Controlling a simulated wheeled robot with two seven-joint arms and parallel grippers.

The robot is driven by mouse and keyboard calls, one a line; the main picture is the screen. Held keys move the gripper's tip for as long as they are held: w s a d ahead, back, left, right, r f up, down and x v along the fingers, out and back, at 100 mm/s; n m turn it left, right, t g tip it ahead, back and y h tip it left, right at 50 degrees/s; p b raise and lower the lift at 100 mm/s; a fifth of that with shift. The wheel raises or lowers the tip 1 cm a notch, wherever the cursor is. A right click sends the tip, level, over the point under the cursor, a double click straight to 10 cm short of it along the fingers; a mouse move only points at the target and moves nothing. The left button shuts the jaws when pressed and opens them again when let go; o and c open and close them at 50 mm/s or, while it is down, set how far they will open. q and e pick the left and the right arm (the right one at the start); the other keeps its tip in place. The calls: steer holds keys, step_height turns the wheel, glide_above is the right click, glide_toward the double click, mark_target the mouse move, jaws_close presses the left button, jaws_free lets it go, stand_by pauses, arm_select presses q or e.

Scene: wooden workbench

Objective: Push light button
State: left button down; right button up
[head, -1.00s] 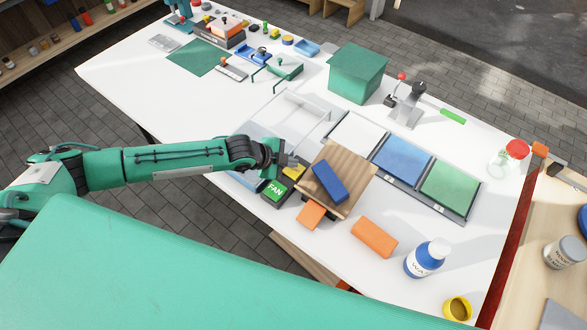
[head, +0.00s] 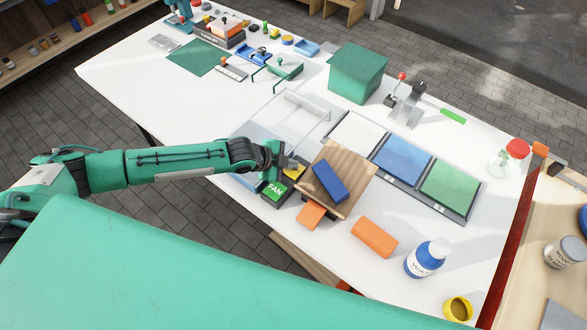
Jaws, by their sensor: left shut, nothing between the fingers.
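A green button box (head: 275,192) marked "FAN" sits near the front edge of the white workbench. A yellow piece (head: 293,170) shows just behind it, partly hidden by my gripper. My left gripper (head: 284,165) is shut and empty, at the yellow piece and just above the green button. I cannot tell whether it touches either. No button marked as a light can be read; any lettering on the yellow piece is hidden. My right gripper is not in view.
A tilted wooden board (head: 350,185) with a blue block (head: 330,181) stands just right of the gripper. The bench is clear at the left (head: 140,85).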

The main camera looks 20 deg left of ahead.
mark_target(290, 171)
arm_select(q)
steer(key=shift+s+d+f, duration=0.1)
steer(key=shift+s+f, duration=0.35)
steer(key=shift+f, duration=0.3)
stand_by(0.3)
steer(key=shift+r, duration=0.35)
steer(key=shift+w+r+p, duration=0.1)
steer(key=shift+w+p, duration=0.05)
steer(key=shift+p, duration=0.35)
steer(key=shift+r, duration=0.15)
steer(key=shift+w+r+p, duration=0.1)
steer(key=shift+r+p, duration=0.25)
steer(key=shift+r, duration=0.1)
step_height(290, 171, up, 6)
steer(key=p, duration=0.4)
steer(key=shift+w+f+p, duration=0.1)
steer(key=shift+f+p, duration=0.05)
steer(key=shift+p, duration=0.25)
steer(key=shift+f, duration=0.1)
